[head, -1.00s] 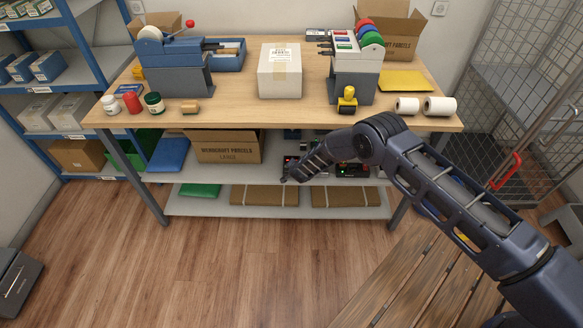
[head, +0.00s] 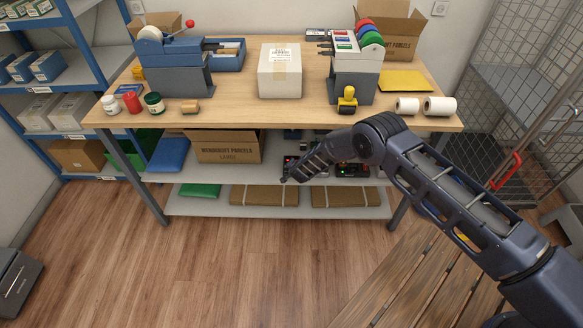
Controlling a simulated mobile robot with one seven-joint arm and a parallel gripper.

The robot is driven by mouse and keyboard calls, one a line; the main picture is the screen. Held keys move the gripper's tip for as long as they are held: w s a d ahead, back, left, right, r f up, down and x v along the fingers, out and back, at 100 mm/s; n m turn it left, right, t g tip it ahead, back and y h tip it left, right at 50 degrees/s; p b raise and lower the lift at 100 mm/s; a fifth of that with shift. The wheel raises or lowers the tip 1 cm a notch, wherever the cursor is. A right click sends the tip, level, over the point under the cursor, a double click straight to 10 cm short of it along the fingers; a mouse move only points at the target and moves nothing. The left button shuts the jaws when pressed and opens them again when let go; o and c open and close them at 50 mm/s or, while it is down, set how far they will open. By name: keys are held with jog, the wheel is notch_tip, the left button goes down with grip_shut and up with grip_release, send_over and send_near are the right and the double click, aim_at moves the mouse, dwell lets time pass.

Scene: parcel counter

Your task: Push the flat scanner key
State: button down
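My gripper (head: 284,179) is at the shelf under the counter, at its middle, with its tip pointing down and left. It is small and dark here, and I cannot tell if its fingers are open or shut. A dark device with a small red light (head: 289,160) is partly hidden just behind my gripper. Another dark device with small red and green lights (head: 352,170) lies on the same shelf, to the right of my gripper and partly behind my arm. I cannot make out which of them is the scanner, and no flat key can be told apart. Contact cannot be told.
The wooden counter top (head: 225,110) overhangs the shelf. A large cardboard box (head: 228,148) stands on the shelf left of my gripper. Flat brown parcels (head: 262,195) lie on the lower shelf. A table leg (head: 399,212) stands to the right.

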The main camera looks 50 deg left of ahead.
jog(key=shift+f, duration=0.1)
dwell(0.3)
jog(key=shift+f, duration=0.4)
jog(key=shift+r, duration=0.45)
dwell(0.3)
notch_tip(320, 180, up, 6)
dwell(0.7)
dwell(0.4)
